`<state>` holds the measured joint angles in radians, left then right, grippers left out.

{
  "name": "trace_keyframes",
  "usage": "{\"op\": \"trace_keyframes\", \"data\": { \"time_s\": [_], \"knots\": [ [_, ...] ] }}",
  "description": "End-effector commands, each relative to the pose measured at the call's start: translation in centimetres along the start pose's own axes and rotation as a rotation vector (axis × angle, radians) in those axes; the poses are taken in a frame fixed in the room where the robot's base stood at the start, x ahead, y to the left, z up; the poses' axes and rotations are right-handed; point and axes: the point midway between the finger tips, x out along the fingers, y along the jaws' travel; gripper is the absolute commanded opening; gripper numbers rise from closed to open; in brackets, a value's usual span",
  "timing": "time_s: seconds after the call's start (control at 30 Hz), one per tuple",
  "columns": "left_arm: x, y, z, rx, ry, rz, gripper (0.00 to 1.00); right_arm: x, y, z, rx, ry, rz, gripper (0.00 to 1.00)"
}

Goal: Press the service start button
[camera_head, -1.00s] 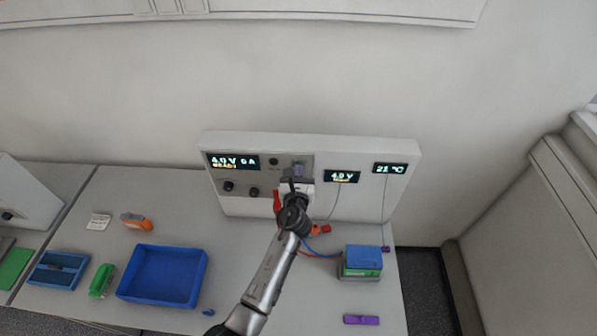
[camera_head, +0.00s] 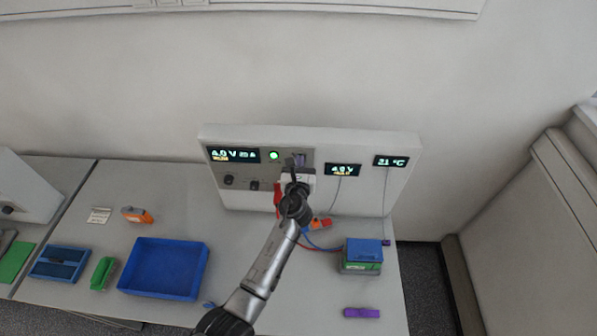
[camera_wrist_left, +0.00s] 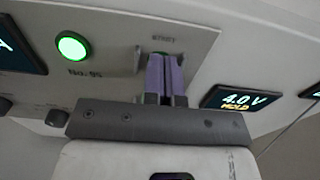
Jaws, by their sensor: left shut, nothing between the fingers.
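The white cycler panel (camera_head: 405,145) stands upright at the back of the bench. My left gripper (camera_head: 299,160) is shut and empty, its purple fingertips at the panel face. In the left wrist view the fingertips (camera_wrist_left: 163,58) meet the panel just below a small label that seems to read START. They cover most of the button there; only a bit of green shows behind them. I cannot tell whether it is pressed in. A round green lamp (camera_head: 273,155) left of the fingers is lit; it also shows in the left wrist view (camera_wrist_left: 72,47). My right gripper is not in view.
Displays (camera_head: 234,155) sit left and right of the gripper; the one on its right (camera_wrist_left: 240,98) reads 4.0 V, HOLD. A green battery with blue top (camera_head: 362,255), red and blue leads, a blue tray (camera_head: 203,275) and a purple piece (camera_head: 361,313) lie on the bench.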

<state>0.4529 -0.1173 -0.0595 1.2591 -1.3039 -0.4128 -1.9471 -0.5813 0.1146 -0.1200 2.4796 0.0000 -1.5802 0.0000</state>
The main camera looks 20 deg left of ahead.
Motion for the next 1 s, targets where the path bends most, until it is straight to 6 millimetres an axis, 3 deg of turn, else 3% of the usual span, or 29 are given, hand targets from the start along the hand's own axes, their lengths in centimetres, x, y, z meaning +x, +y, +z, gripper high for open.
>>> {"op": "trace_keyframes", "data": {
  "time_s": [0.17,0.33,0.7,1.0],
  "knots": [
    [-1.3,0.2,0.1,0.002,0.004,0.003,0.00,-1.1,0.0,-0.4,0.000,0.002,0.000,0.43],
    [-4.7,-0.5,-0.1,0.002,0.009,-0.009,0.00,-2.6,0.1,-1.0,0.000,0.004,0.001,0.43],
    [-11.7,-0.6,-0.6,0.001,0.006,-0.010,0.00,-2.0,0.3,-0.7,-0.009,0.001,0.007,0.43],
    [-14.3,-0.6,-0.5,0.001,0.006,-0.011,0.00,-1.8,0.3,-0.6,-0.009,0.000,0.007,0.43]
  ]
}}
